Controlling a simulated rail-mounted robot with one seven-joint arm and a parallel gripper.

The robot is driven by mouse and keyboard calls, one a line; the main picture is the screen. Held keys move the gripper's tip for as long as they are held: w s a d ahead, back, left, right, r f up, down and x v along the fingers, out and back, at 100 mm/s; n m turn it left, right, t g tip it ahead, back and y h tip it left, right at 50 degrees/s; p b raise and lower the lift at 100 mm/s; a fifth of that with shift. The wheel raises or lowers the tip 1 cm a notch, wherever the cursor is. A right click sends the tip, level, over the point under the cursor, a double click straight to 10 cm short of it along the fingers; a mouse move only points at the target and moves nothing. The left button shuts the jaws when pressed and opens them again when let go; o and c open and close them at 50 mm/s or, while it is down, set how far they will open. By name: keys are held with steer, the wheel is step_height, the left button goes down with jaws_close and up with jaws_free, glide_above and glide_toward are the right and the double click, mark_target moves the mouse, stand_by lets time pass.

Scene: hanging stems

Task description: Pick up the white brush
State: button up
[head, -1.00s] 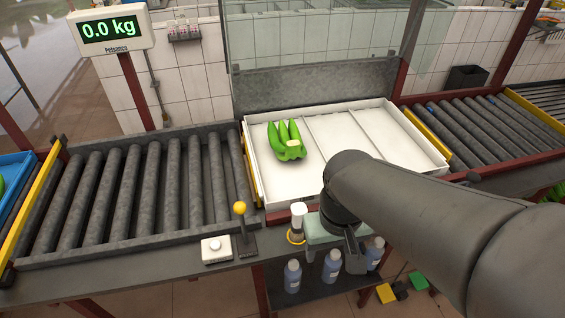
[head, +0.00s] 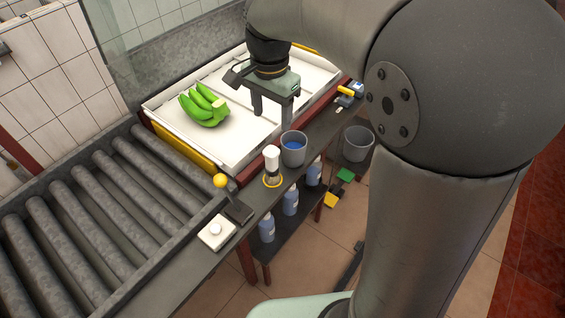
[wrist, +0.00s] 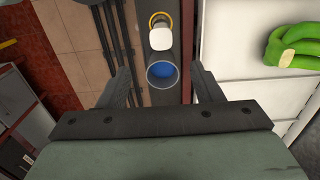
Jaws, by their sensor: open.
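The white brush (head: 271,153) stands upright in a yellow ring on the narrow ledge in front of the white tray. Its white handle is up and its lower part is darker. In the wrist view its white top (wrist: 161,39) shows ahead, beyond a grey cup. My gripper (head: 273,117) is open and empty, pointing down near the tray's front edge, above and behind the brush and cup in the head view. In the wrist view its fingers (wrist: 161,72) are spread either side of the cup, apart from the brush.
The grey cup (head: 293,158) with blue inside stands right of the brush. Green bananas (head: 204,106) lie in the white tray (head: 232,155). A yellow-knobbed lever (head: 220,181) and a white button box (head: 216,233) stand to the left. Blue bottles (head: 290,201) sit on the lower shelf.

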glide_toward(272, 163)
steer(key=f, duration=0.2)
steer(key=w+f, duration=0.1)
steer(key=f, duration=0.1)
steer(key=w+f, duration=0.1)
steer(key=f, duration=0.1)
steer(key=shift+w+d+p, duration=0.1)
steer(key=shift+d+p, duration=0.15)
steer(key=shift+p, duration=0.15)
steer(key=shift+s+a+f+p, duration=0.15)
steer(key=shift+f+p, duration=0.1)
steer(key=shift+f, duration=1.3)
steer(key=shift+s+a+f+p, duration=0.1)
steer(key=shift+f+p, duration=0.1)
steer(key=shift+f, duration=1.35)
steer(key=c, duration=1.2)
steer(key=shift+r, duration=0.1)
